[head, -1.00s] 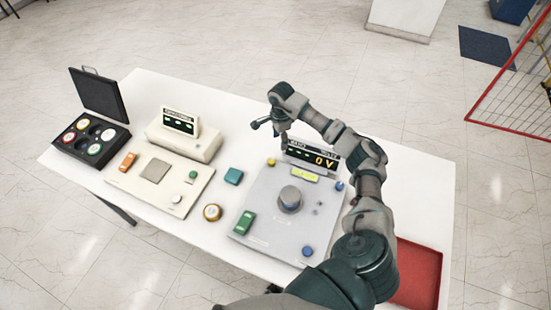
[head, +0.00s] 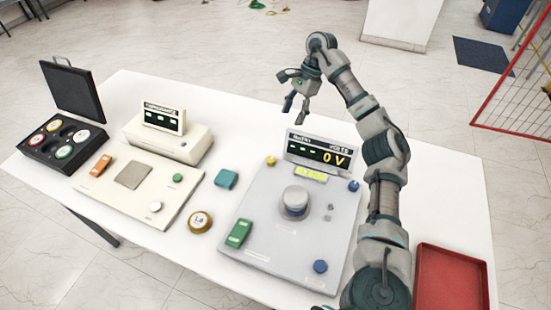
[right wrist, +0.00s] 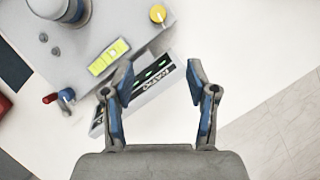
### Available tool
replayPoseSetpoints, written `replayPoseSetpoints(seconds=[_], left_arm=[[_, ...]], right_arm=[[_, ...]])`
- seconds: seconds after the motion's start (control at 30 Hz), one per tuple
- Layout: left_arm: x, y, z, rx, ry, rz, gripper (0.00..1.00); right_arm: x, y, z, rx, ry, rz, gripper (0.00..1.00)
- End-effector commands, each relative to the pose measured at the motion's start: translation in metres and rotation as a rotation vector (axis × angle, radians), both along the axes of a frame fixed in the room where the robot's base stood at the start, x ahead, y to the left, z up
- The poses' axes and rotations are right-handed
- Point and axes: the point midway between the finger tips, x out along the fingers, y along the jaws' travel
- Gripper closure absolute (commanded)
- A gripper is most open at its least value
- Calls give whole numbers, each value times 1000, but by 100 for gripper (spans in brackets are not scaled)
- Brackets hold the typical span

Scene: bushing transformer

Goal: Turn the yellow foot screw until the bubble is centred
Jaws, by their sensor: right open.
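The yellow foot screw (head: 271,160) is at the far left corner of the grey instrument plate (head: 262,205). In the right wrist view the yellow screw (right wrist: 158,13) shows near the top, beyond my fingers. A yellow-green bubble level (head: 310,174) lies on the plate; in the right wrist view it (right wrist: 109,57) is left of my fingers. The bubble is too small to place. My right gripper (head: 293,108) is open and empty, pointing down above the far side of the plate. Its two fingers (right wrist: 160,105) are spread apart. My left gripper is out of view.
A display reading 0 V (head: 319,150) stands behind the plate, close below my right gripper. Blue screws (head: 320,266) sit at other corners, with a grey knob (head: 295,202) in the middle. A red tray (head: 450,280) lies at right.

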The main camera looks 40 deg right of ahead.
Motion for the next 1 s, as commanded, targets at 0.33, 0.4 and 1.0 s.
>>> replayPoseSetpoints(seconds=[0.33,0.4,1.0], left_arm=[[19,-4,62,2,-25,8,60],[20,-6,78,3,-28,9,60],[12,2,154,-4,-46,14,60]], right_arm=[[3,14,-45,2,5,4,42],[3,14,-55,5,5,2,42],[8,67,-148,-5,1,2,42]])
